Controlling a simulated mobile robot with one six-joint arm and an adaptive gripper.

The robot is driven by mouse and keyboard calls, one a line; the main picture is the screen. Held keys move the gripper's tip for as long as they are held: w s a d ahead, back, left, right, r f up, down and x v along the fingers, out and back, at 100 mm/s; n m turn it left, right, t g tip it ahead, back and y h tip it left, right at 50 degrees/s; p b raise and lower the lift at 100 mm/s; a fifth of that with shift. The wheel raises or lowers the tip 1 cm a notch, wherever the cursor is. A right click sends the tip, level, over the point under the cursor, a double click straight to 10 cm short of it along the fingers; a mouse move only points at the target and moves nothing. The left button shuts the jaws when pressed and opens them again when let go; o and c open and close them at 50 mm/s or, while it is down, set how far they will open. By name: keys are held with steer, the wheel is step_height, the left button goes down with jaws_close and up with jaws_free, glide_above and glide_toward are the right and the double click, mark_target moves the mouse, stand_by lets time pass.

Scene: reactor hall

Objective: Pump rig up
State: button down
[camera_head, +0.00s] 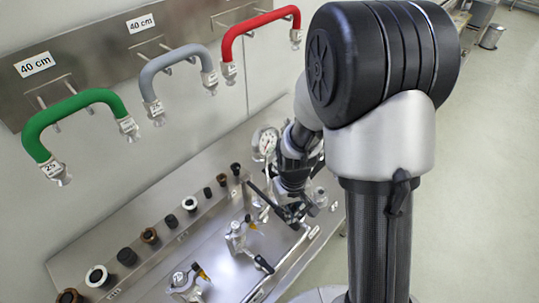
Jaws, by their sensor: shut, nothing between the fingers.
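My gripper (293,213) hangs low over the right part of the steel bench (225,281), and its dark fingers look closed with nothing held. Close to it on the left stands a metal fitting with a round white gauge (267,143). A metal valve fitting (237,240) with a dark-ended lever stands to the gripper's lower left. A second fitting (181,281) with a yellow and black handle is nearer the front. A green hose (82,98), a grey hose (166,58) and a red hose (258,23) hang on the wall. My arm hides the bench's right part.
Wall plates carry "40 cm" labels (36,64). Open floor (480,160) lies right, with a bin (492,36) far back.

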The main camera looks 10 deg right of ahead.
step_height(320, 180, down, 3)
steer(key=shift+r+b, duration=0.1)
steer(key=shift+b, duration=0.85)
step_height(320, 180, up, 6)
steer(key=p, duration=0.5)
steer(key=shift+r, duration=0.25)
steer(key=shift+f, duration=0.2)
steer(key=shift+r, duration=0.15)
stand_by(0.8)
steer(key=shift+b, duration=0.35)
stand_by(0.4)
step_height(320, 180, down, 6)
steer(key=b, duration=0.5)
steer(key=shift+r+p, duration=2.4)
steer(key=shift+r, duration=0.6)
